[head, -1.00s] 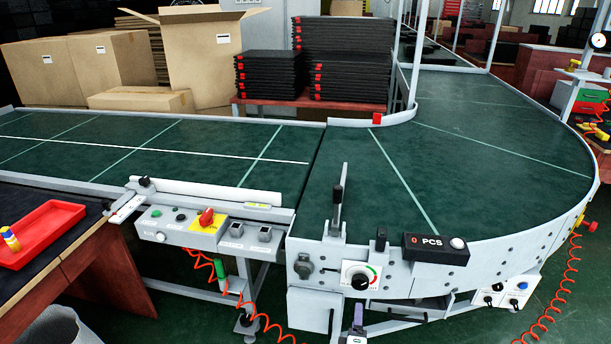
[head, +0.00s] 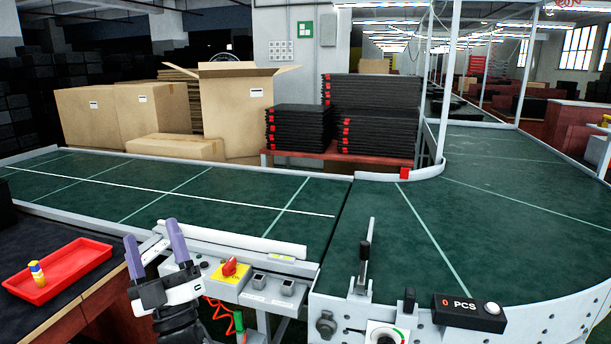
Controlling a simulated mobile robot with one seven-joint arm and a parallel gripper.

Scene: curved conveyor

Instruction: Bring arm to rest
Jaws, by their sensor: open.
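My gripper (head: 155,250) shows at the lower left of the head view, with its two purple-grey fingers pointing up and spread apart. It is open, and nothing shows between the fingers. It stands in front of the conveyor's control panel and hides the left part of that panel. The red tray is to its left, apart from it. The rest of my arm is mostly below the picture.
A red tray (head: 80,262) with a small yellow, blue and white object (head: 37,273) sits on the dark table at left. The green conveyor belt (head: 250,205) is bare nearby. A control panel (head: 262,285) with a red knob and a counter box (head: 468,312) line its front edge.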

